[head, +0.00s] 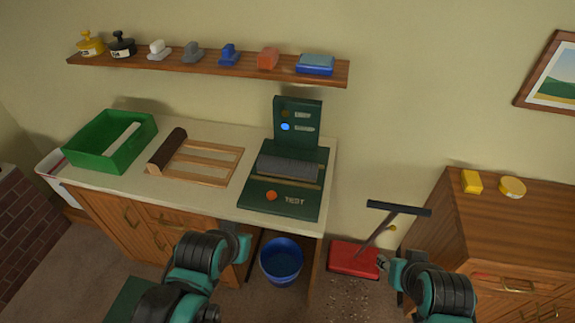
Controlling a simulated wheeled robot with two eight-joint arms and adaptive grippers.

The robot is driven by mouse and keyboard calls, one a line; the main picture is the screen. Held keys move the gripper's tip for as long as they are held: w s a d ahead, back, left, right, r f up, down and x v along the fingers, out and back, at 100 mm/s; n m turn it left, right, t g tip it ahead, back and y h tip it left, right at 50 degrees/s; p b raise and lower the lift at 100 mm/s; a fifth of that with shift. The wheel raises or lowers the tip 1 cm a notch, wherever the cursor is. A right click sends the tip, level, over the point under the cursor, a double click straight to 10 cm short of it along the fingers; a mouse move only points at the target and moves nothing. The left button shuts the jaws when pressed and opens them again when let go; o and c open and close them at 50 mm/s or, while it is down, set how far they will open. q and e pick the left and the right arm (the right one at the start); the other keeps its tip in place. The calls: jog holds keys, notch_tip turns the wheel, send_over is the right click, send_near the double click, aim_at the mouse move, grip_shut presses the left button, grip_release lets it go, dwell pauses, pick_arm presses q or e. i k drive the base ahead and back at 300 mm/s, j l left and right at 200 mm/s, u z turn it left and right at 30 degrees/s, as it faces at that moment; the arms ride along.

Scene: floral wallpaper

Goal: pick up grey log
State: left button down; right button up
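The grey log (290,167) is a dark grey cylinder lying crosswise on the green test device (258,197), in front of its upright panel with a lit blue button. My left gripper (243,246) is low at the counter's front edge, below and left of the log and apart from it. My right gripper (383,264) is low on the right, beside the red dustpan and well away from the log. Both grippers are small in this view, and their finger opening is not clear.
A brown log (167,149) lies at the left of a wooden rack (208,178). A green bin (82,160) stands at the counter's left. A shelf (340,73) with several items hangs above. A blue bucket (281,283) and red dustpan (350,262) are on the floor.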

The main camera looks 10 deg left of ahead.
aim_at(271, 167)
jog(key=i+j+z, duration=0.45)
jog(key=j+z, duration=0.15)
jog(key=i+j+z, duration=0.15)
jog(key=j+z, duration=0.15)
jog(key=j, duration=0.1)
